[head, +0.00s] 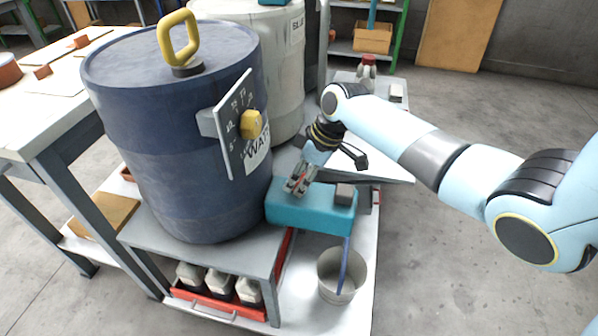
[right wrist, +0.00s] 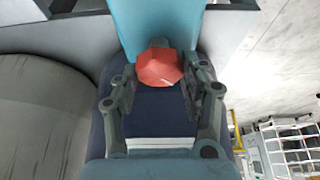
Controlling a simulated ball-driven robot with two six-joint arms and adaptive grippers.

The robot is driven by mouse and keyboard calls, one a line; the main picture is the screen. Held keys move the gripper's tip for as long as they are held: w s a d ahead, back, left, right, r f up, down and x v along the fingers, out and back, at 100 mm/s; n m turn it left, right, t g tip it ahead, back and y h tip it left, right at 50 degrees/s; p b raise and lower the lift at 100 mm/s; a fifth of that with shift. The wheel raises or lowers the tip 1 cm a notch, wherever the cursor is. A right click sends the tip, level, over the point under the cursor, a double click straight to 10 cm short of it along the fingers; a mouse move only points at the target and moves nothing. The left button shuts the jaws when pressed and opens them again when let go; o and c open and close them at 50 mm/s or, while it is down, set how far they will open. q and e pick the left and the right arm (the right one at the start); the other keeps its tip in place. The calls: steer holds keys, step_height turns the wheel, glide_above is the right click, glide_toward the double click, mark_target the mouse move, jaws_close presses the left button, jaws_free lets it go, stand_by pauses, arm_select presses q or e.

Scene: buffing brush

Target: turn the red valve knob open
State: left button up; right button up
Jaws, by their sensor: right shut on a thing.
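The red valve knob (right wrist: 160,68) is faceted and sits between the two dark fingers of my right gripper (right wrist: 162,88) in the right wrist view. The gripper is shut on it, with one finger on each side. In the head view my right gripper (head: 300,180) reaches down at the top of a teal housing (head: 290,212), beside the blue drum; there its fingers mostly hide the knob. The knob's turn angle cannot be told. My left gripper is not in view.
The large blue drum (head: 170,130) has a yellow handle (head: 178,38) and a dial plate with a yellow knob (head: 251,124). A grey bucket (head: 341,276) stands below the housing. A cream drum (head: 280,70) is behind. Floor at right is clear.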

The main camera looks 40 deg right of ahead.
steer(key=n+g+y+b, duration=0.1)
steer(key=n, duration=0.3)
steer(key=shift+w+n, duration=0.1)
steer(key=shift+n, duration=0.3)
steer(key=n+g+b, duration=0.2)
steer(key=n, duration=0.3)
steer(key=shift+y, duration=0.4)
steer(key=shift+n+g, duration=0.3)
steer(key=shift+n, duration=0.1)
steer(key=o, duration=1.2)
steer(key=v, duration=1.2)
